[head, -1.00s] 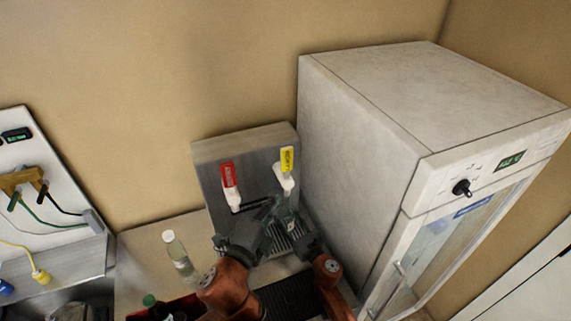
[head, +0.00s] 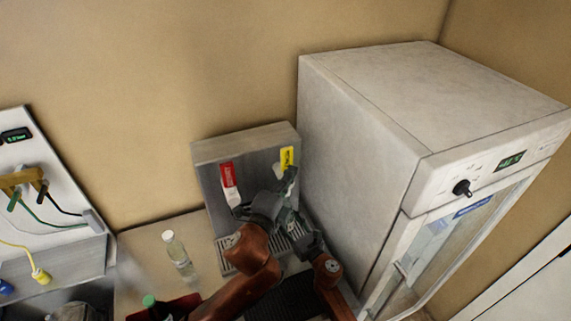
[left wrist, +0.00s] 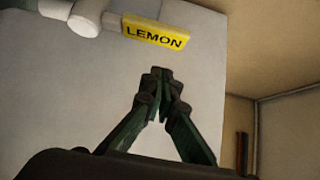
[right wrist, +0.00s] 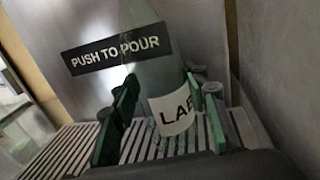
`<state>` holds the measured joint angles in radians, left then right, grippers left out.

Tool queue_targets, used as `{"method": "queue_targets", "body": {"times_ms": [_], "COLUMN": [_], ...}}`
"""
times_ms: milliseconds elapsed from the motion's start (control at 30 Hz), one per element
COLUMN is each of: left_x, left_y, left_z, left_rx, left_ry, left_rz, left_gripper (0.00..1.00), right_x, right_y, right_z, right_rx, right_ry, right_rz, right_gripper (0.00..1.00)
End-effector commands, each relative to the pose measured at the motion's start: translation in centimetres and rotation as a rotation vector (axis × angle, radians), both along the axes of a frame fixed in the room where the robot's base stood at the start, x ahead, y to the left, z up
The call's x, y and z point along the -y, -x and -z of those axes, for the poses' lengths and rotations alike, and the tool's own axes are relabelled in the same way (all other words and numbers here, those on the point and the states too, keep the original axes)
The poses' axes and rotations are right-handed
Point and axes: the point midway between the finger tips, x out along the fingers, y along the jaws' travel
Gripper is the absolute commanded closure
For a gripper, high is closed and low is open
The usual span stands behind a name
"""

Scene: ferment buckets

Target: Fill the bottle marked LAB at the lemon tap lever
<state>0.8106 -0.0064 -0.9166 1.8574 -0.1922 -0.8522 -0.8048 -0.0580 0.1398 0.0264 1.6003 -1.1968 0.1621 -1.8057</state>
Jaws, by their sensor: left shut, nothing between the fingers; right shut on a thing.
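The yellow tap lever (head: 287,157) is on the right of the grey tap tower. It reads LEMON in the left wrist view (left wrist: 156,33). My left gripper (head: 289,178) is shut and empty, its fingertips close to the lever in the head view. In the left wrist view the fingertips (left wrist: 161,78) show below the lever with a visible gap; contact cannot be told. My right gripper (right wrist: 163,93) is shut on the clear LAB bottle (right wrist: 172,112), its white label partly cut off by a finger. The bottle is roughly upright over the slatted drip tray (right wrist: 62,152); its top is out of view.
A red tap lever (head: 227,176) is left of the yellow one. A tall pale fridge (head: 350,150) stands close on the right. A PUSH TO POUR sign (right wrist: 115,50) is behind the bottle.

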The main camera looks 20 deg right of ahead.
Motion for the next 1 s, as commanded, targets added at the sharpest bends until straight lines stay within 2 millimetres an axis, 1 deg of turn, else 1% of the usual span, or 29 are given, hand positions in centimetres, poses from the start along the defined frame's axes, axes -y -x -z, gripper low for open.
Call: {"method": "queue_targets", "body": {"times_ms": [33,100,200,300,433,800,867,1000], "left_x": [0.8,0.6,0.7,0.8,0.8,0.7,0.7,0.8], "left_y": [-0.6,-1.9,-3.2,-3.9,-4.4,-4.6,-4.8,-5.9], "left_z": [0.0,0.0,0.0,0.0,0.0,-0.1,-0.3,-0.8], "left_rx": [-0.001,0.0,0.0,0.001,0.0,-0.008,-0.032,-0.14], "left_ry": [0.0,-0.003,-0.001,-0.001,0.0,0.0,-0.001,-0.009], "left_rz": [0.0,-0.003,-0.002,0.0,0.0,0.0,0.0,-0.001], "left_gripper": [1.0,1.0,1.0,1.0,1.0,1.0,1.0,1.0], "right_x": [0.0,0.0,0.0,0.0,0.0,0.0,0.0,0.0], "right_y": [0.0,0.0,0.0,0.0,0.0,0.0,0.0,0.0], "right_z": [-0.1,-0.1,-0.1,-0.1,-0.1,-0.1,-0.1,-0.1], "right_rx": [0.002,0.002,0.002,0.002,0.002,0.001,0.001,0.002], "right_ry": [0.0,0.0,0.0,0.0,0.0,0.0,0.0,0.0], "right_rz": [0.0,0.0,0.0,0.0,0.0,0.0,0.0,-0.001], "right_gripper": [0.9,0.9,0.9,0.9,0.9,0.9,0.9,0.9]}}
